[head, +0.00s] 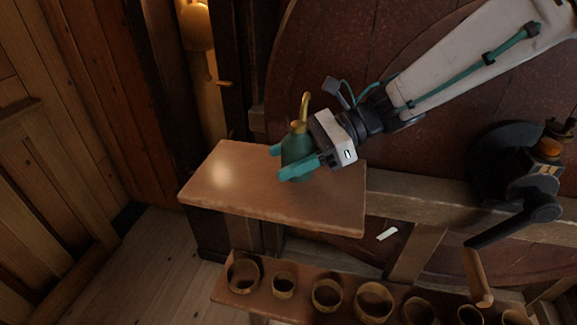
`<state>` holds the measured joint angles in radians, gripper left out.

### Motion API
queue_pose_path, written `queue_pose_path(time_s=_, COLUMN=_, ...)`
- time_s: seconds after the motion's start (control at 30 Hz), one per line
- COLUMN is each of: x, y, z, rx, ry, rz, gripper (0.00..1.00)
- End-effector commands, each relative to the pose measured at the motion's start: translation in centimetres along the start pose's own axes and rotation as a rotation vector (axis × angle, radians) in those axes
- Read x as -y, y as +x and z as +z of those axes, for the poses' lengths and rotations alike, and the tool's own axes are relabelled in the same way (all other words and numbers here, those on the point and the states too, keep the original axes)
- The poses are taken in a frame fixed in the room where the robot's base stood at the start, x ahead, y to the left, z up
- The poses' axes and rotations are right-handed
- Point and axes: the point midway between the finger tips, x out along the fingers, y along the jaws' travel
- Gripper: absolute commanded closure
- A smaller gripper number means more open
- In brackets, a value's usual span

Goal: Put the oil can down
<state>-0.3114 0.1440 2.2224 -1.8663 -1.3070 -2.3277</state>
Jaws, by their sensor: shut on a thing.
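The oil can (297,144) is dark green with a brass-coloured spout pointing up. It looks upright. My gripper (286,163) has teal fingers and is shut on the can's body, reaching in from the right. The can is over the wooden board (225,192), towards its back right part. I cannot tell whether the can's base touches the board, since the near finger hides part of its lower body.
Below the board, a lower wooden shelf (258,300) holds several round cups. A dark metal mechanism (510,185) stands at the right. A large reddish round panel (330,50) stands behind. The board's left half is clear.

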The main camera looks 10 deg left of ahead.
Motion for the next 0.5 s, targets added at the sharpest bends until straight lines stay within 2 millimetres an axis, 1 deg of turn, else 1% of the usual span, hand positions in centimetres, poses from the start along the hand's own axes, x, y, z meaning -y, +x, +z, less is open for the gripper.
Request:
queue_pose_path(time_s=0.03, x=0.0, y=0.4, z=-0.9, rx=0.000, ry=0.005, rz=0.003, gripper=0.81)
queue_pose_path(time_s=0.13, x=0.0, y=0.9, z=-2.0, rx=0.001, ry=0.002, rz=0.003, gripper=0.81)
queue_pose_path(time_s=0.5, x=0.0, y=1.1, z=-2.4, rx=0.000, ry=0.000, rz=0.002, gripper=0.81)
